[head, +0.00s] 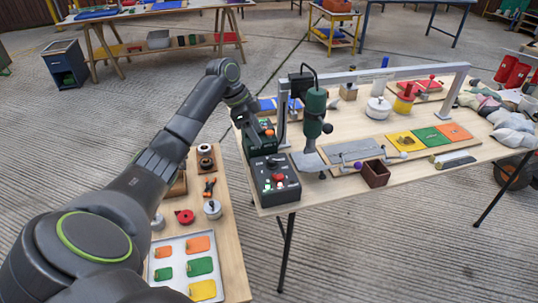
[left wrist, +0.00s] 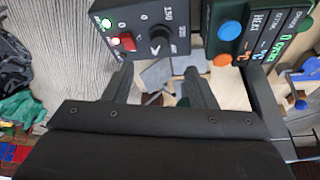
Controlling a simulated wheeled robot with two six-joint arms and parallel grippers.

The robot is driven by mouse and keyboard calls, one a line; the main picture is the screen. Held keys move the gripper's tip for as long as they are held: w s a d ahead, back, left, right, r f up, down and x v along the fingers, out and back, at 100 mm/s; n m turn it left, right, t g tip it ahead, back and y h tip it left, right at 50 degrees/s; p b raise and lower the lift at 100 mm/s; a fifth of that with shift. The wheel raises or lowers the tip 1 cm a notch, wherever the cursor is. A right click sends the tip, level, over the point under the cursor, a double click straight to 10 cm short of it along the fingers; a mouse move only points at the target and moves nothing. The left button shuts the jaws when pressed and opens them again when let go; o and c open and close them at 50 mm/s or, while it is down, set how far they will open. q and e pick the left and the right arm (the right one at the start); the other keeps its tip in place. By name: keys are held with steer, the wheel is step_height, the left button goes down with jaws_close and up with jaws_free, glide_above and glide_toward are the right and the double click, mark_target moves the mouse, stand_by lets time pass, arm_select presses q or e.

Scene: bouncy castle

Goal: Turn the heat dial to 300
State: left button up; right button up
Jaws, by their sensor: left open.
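In the left wrist view the box (left wrist: 180,14) carries a black pointer dial (left wrist: 158,38), a red switch (left wrist: 124,41) and lit green lights. Printed numbers, including 150, show near the dial. Beside it is a green box (left wrist: 236,12) with a blue and an orange button and a heat setting display. My left gripper (left wrist: 160,75) is open and empty. My right gripper is not in view.
A small brown box (head: 375,173) and colored plates lie to the right. A lower bench with a white tray (head: 163,243) is beneath my left arm.

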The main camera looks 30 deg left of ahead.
mark_target(271, 159)
arm_select(q)
steer(key=x, duration=1)
steer(key=shift+f, duration=0.15)
steer(key=c, duration=1)
